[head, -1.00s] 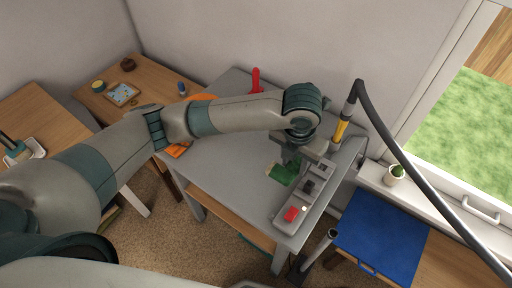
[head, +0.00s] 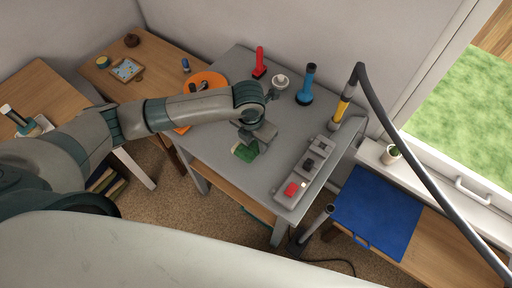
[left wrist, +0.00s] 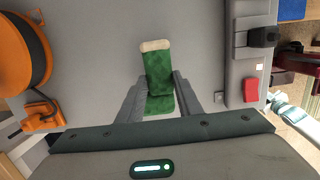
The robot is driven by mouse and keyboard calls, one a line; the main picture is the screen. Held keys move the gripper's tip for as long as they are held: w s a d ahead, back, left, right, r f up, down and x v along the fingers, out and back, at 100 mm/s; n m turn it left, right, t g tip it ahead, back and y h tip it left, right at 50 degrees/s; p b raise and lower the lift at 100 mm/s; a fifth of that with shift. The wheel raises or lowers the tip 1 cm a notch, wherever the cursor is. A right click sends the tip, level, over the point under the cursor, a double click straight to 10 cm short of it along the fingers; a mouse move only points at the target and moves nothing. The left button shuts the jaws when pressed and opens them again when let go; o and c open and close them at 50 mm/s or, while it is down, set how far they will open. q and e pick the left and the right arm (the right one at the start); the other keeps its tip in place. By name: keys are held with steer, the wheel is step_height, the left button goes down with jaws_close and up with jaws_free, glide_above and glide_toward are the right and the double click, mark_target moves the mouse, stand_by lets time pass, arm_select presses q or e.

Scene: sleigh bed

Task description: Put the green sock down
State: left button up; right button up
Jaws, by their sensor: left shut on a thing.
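The green sock (head: 245,151) is at my left gripper (head: 257,137), over the grey table (head: 221,139). In the left wrist view the green sock (left wrist: 159,72) has a cream cuff pointing away from me and lies between the two fingers of my left gripper (left wrist: 160,88), which are shut on it. I cannot tell whether the sock touches the table top. The arm hides part of the table behind it. My right gripper is not in view.
A grey panel with a red button (head: 292,189) lies along the table's right edge. A blue bottle-like thing (head: 307,85), a small white cup (head: 281,82), a red-handled thing (head: 260,62) and an orange round thing (head: 207,80) stand at the back. The table middle is clear.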

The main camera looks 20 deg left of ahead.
mark_target(255, 146)
arm_select(q)
steer(key=shift+f+p, duration=0.45)
steer(key=shift+f, duration=0.15)
step_height(255, 146, down, 2)
steer(key=shift+p, duration=0.45)
steer(key=shift+f, duration=0.35)
steer(key=shift+f, duration=0.1)
steer(key=o, duration=1)
